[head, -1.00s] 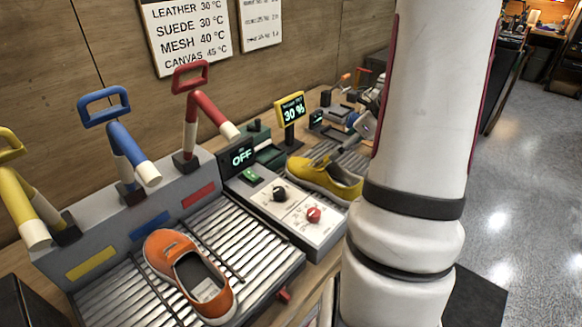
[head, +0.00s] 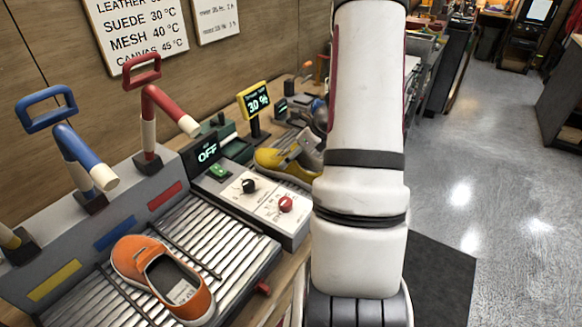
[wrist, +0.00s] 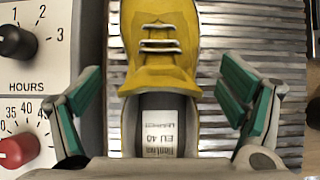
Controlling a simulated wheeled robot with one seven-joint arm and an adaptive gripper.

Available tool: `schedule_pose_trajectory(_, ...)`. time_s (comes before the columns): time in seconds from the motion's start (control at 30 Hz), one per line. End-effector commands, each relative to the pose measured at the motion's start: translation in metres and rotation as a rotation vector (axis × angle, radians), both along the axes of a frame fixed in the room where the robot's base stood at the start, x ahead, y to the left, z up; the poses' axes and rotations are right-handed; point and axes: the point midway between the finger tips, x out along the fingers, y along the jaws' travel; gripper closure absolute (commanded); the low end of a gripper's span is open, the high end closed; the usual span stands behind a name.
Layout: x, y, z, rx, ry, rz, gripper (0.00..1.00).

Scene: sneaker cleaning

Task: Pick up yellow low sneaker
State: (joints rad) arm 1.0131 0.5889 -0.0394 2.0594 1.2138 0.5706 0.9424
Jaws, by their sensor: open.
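The yellow low sneaker (head: 282,160) sits on a ribbed metal surface behind the control box, partly hidden by my arm in the head view. In the wrist view the yellow sneaker (wrist: 160,60) lies lengthwise, its laces near the top and its opening, with a size label inside, lower down. My gripper (wrist: 160,98) is open, with one green-padded finger on each side of the sneaker and a gap to each side. The gripper also shows in the head view (head: 300,140), mostly hidden behind my arm.
An orange slip-on shoe (head: 163,278) lies on the roller tray at the front left. A control box (head: 255,200) with a black and a red knob stands close beside the yellow sneaker. A yellow-framed display (head: 256,100) reads 30 %. Blue (head: 85,160) and red (head: 165,105) levers rise at the left.

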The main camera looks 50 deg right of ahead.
Motion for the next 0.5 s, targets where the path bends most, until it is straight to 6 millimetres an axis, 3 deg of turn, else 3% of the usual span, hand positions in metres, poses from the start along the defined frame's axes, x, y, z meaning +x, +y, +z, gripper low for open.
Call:
schedule_pose_trajectory(0.13,0.009,0.000,-0.014,0.000,0.000,0.000,0.10)
schedule_pose_trajectory(0.4,0.011,0.000,-0.017,-0.002,0.000,0.001,0.10)
schedule_pose_trajectory(0.43,0.011,0.000,-0.017,-0.002,0.000,0.001,0.13)
schedule_pose_trajectory(0.5,0.011,0.000,-0.017,-0.002,0.000,0.001,0.29)
